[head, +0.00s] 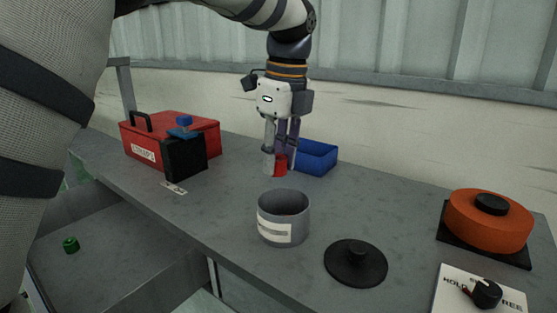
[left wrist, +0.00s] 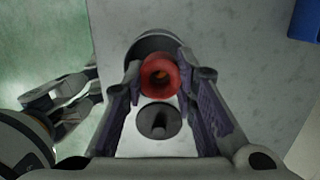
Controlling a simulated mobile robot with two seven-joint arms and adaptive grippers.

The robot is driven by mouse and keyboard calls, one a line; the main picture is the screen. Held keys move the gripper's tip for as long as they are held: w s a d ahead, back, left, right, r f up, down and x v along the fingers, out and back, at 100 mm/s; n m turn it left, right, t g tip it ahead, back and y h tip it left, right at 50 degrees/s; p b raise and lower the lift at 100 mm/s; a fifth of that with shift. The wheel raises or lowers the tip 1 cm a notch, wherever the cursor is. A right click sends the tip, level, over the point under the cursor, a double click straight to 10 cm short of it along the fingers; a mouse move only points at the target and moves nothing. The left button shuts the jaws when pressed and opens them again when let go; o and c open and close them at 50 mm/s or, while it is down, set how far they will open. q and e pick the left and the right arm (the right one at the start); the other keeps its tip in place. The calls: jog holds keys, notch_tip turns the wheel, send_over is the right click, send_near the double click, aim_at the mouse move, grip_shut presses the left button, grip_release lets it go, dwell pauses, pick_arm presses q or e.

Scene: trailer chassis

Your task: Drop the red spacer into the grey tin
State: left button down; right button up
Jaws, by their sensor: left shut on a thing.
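The red spacer (head: 281,166) is a short red ring between the fingertips of my left gripper (head: 280,160). In the left wrist view the spacer (left wrist: 160,76) shows its round hole, with a finger on each side. My left gripper is shut on it. The open-topped grey tin (head: 284,219) with a pale label stands upright on the bench, nearer the front than the gripper. In the left wrist view its dark rim (left wrist: 152,40) is partly hidden behind the spacer and fingers. My right gripper (left wrist: 94,86) shows only in the left wrist view, at the left; its fingers are apart.
A black knobbed lid (head: 355,263) lies right of the tin. A blue bin (head: 317,157) stands behind the gripper. A red toolbox (head: 171,133) and black box (head: 186,158) stand left. An orange round thing (head: 490,220) and a dial panel (head: 480,291) are at right.

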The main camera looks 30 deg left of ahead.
pick_arm(q)
jog(key=shift+w+f, duration=0.1)
jog(key=shift+f, duration=0.2)
jog(key=f, duration=0.2)
jog(key=s+f, duration=0.1)
jog(key=f, duration=0.1)
jog(key=shift+f, duration=0.25)
jog(key=shift+w+f, duration=0.1)
jog(key=shift+f, duration=0.25)
jog(key=c, duration=1.2)
grip_release()
jog(key=r, duration=0.4)
jog(key=d+r, duration=0.1)
jog(key=r, duration=0.7)
jog(key=shift+d, duration=0.25)
